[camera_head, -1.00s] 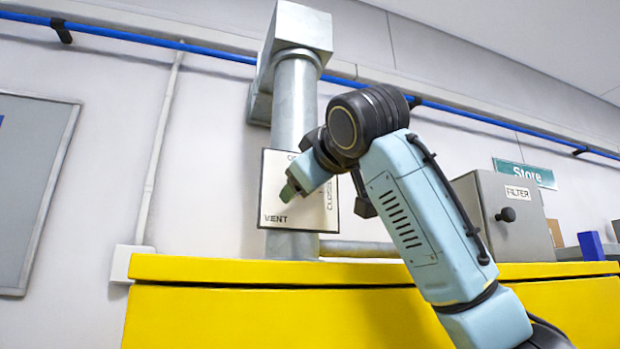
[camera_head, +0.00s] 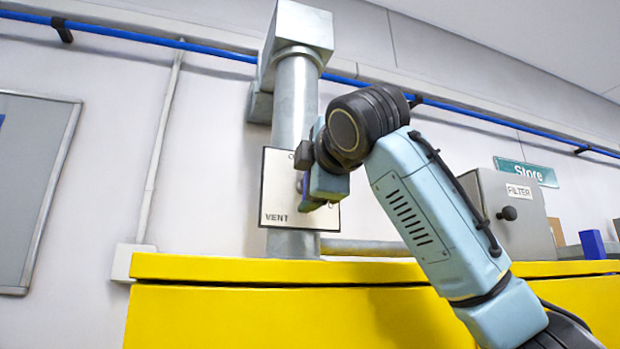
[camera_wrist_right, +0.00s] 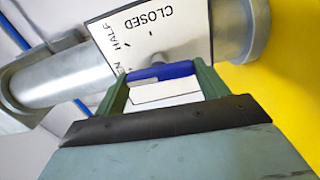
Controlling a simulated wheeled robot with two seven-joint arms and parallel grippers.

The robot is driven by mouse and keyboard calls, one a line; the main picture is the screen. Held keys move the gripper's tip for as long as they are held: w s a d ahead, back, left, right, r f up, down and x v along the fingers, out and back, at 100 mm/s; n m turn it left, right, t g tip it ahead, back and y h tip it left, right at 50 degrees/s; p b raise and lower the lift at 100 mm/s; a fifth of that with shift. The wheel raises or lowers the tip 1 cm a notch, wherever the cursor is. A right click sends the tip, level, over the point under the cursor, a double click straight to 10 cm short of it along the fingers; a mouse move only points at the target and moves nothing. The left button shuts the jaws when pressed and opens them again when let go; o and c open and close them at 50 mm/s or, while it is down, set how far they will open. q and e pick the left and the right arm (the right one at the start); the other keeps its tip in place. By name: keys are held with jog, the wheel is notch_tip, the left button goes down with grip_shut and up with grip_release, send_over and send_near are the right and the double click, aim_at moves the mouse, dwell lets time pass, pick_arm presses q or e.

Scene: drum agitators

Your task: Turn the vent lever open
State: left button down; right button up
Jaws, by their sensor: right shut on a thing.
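The white vent plate (camera_head: 275,192) marked VENT is fixed on the grey vertical pipe (camera_head: 294,95). In the right wrist view the plate (camera_wrist_right: 185,22) shows CLOSED, HALF and part of a third word. The blue vent lever (camera_wrist_right: 162,71) lies across between the two green fingers of my right gripper (camera_wrist_right: 160,74), which is shut on it. In the head view my right gripper (camera_head: 310,202) is in front of the plate and covers most of the lever and the plate's right part. Which mark the lever points to I cannot tell. My left gripper is not in view.
A yellow cabinet (camera_head: 230,268) runs along the front below the plate. A grey filter box (camera_head: 510,215) with a black knob stands at the right, near a blue block (camera_head: 592,245). A blue wall pipe (camera_head: 200,50) passes behind.

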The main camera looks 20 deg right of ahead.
jog(key=shift+n, duration=0.5)
jog(key=o, duration=1)
jog(key=s+b, duration=0.2)
jog(key=s, duration=0.4)
jog(key=s+b, duration=0.3)
jog(key=s, duration=0.4)
jog(key=shift+s+d, duration=0.2)
jog(key=shift+s, duration=0.05)
